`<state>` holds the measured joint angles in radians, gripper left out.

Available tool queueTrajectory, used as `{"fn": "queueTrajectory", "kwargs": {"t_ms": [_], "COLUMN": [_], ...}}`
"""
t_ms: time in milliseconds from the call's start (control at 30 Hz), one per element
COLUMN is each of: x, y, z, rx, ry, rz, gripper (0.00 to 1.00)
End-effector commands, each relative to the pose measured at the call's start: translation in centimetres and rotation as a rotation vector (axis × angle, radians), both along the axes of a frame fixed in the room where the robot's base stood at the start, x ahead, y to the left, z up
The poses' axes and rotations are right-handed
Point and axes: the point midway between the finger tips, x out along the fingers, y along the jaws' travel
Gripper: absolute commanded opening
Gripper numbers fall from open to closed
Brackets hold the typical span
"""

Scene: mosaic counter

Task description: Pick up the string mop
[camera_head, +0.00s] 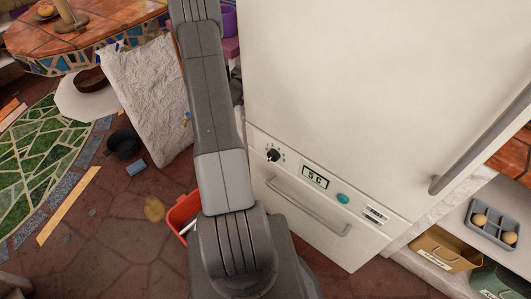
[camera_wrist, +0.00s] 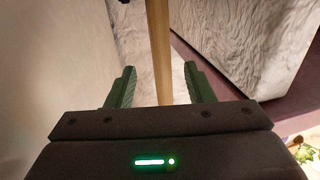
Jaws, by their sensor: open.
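A pale wooden pole (camera_wrist: 158,40), which looks like the string mop's handle, runs down the middle of the wrist view. My gripper (camera_wrist: 159,73) is open, with one green finger on each side of the pole. The pole looks between the fingers or just beyond them; I cannot tell its depth. Neither finger visibly touches it. The pole's lower part is hidden behind the gripper body, and no mop strings can be made out for certain. In the head view my arm hides the gripper, and the mop does not show.
A white fridge (camera_head: 340,90) stands close right of my arm. A rough white counter side (camera_head: 143,95) is left of it, under a tiled top (camera_head: 100,22). A red bin (camera_head: 184,212), dark pot (camera_head: 124,144) and blue block (camera_head: 136,168) are on the floor.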

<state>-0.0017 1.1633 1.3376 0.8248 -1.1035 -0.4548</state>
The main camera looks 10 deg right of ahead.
Motion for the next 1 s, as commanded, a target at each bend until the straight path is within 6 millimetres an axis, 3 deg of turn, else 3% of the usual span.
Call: {"fn": "queueTrajectory", "kwargs": {"t_ms": [600, 933, 1000], "x": [5.3, 5.9, 5.9], "y": [-4.4, -4.8, -4.8], "z": [0.0, -0.1, -0.1], "rx": [0.001, 0.001, 0.001], "ry": [0.0, 0.001, 0.001], "rz": [0.0, 0.002, 0.002], "gripper": [0.48, 0.48, 0.38]}}
